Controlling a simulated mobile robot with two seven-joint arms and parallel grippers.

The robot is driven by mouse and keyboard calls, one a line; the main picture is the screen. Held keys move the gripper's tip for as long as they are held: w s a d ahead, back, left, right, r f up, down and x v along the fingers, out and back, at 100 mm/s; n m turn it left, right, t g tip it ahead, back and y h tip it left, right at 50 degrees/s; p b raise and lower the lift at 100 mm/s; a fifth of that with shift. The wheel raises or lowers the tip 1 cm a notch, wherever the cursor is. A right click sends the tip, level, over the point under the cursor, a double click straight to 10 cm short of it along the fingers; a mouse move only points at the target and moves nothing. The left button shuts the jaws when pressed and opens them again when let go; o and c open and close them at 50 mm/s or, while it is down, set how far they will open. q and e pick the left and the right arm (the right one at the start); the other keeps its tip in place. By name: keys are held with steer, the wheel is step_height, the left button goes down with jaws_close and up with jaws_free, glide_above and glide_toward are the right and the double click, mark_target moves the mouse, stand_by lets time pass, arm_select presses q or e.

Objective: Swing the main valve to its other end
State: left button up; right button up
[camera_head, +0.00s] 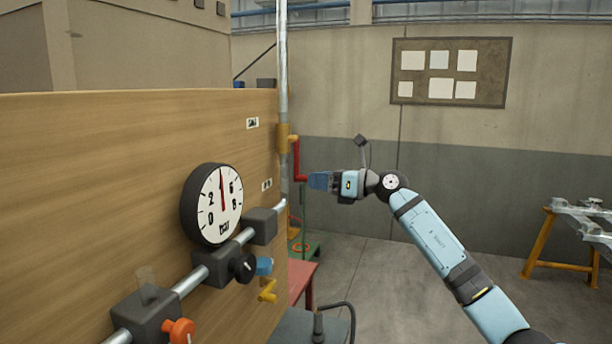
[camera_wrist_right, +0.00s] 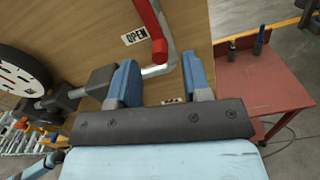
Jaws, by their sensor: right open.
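The main valve is a yellow body (camera_head: 283,138) on the upright pipe beside the wooden panel. Its red lever (camera_head: 296,160) hangs down from it, and the lever's lower end reaches toward my right gripper. My right gripper (camera_head: 318,181) is open, with its blue fingertips close to that lower end. In the right wrist view, the red lever (camera_wrist_right: 152,30) ends just beyond the gap between the two blue fingers (camera_wrist_right: 161,78); I cannot tell whether they touch it. An "OPEN" label (camera_wrist_right: 134,37) is on the panel beside the lever. My left gripper is not in view.
A round gauge (camera_head: 212,204) sticks out of the wooden panel (camera_head: 120,170), its needle pointing nearly straight up. Below it, a pipe carries an orange knob (camera_head: 179,331), a black knob (camera_head: 243,266) and a yellow handle (camera_head: 267,291). A red table (camera_wrist_right: 262,88) stands near the panel.

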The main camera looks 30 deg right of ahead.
mark_target(306, 178)
steer(key=shift+x, duration=1.8)
jaws_close()
